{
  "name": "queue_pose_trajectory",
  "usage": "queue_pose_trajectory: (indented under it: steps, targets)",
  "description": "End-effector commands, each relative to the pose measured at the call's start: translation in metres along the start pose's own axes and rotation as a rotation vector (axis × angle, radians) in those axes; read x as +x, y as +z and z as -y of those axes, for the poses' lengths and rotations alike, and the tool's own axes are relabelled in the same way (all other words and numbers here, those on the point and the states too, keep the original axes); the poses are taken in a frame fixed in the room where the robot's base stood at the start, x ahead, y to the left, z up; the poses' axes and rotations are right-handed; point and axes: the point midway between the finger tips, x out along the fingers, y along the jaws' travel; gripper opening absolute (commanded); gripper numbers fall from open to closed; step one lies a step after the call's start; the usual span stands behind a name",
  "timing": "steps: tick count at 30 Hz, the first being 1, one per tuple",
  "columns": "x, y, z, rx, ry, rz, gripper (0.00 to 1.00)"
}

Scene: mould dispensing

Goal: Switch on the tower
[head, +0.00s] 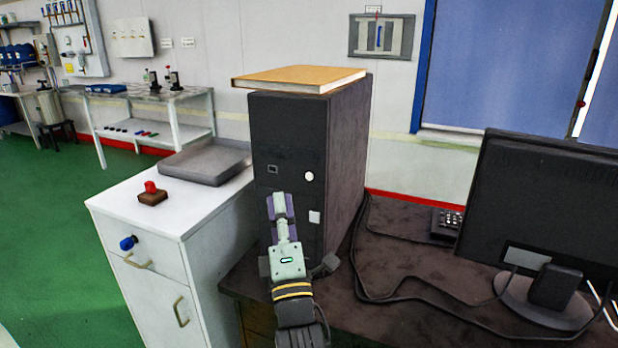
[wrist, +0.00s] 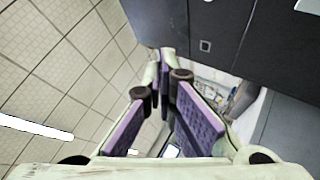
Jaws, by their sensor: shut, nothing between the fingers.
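The black computer tower (head: 345,150) stands upright on the dark desk. My gripper (head: 279,200) is in front of the tower's front face, below the socket and left of the round button. In the wrist view, my gripper (wrist: 166,55) has its purple-padded fingers together at the tips, with nothing between them. The dark tower face (wrist: 255,45) fills the upper right there, with the socket (wrist: 205,46) showing. I cannot tell whether the fingertips touch it.
A book (head: 300,78) lies on top of the tower. A white cabinet (head: 215,235) to the left holds a grey tray (head: 205,162) and a red button on a brown block (head: 151,196).

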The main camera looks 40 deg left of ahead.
Motion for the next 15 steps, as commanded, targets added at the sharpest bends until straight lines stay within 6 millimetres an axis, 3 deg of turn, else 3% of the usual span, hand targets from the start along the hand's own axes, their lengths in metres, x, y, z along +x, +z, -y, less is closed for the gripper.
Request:
queue_pose_trajectory:
  steps: [15]
  targets:
    - [0.044,0.034,0.034,-0.001,0.002,0.002,0.0]
